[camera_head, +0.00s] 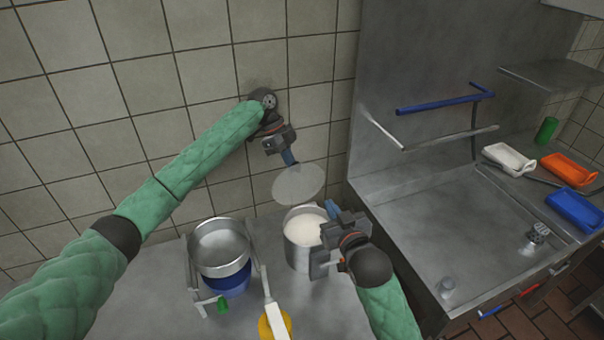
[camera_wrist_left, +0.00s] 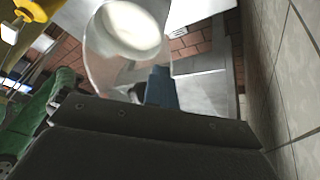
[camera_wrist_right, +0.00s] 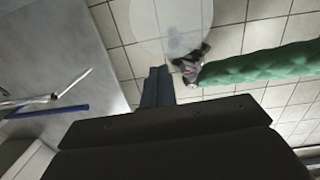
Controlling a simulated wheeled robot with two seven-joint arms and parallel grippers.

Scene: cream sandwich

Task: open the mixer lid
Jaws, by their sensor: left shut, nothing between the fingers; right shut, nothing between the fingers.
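The mixer pot (camera_head: 297,255) is a steel cylinder with pale cream (camera_head: 302,229) in it. Its round translucent lid (camera_head: 298,184) stands raised and tilted behind and above the pot, so the mouth is uncovered. The lid also shows in the left wrist view (camera_wrist_left: 100,62) and in the right wrist view (camera_wrist_right: 168,25). My left gripper (camera_head: 290,158) is shut and empty at the upper edge of the lid; I cannot tell whether it touches. My right gripper (camera_head: 332,208) is shut and empty beside the pot's right rim, below the lid.
A steel bowl (camera_head: 220,243) over a blue base stands left of the pot, with metal arms beside it. A yellow disc (camera_head: 266,325) lies near the front. A steel sink counter (camera_head: 430,230) is on the right, with white, orange and blue trays. The tiled wall is close behind.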

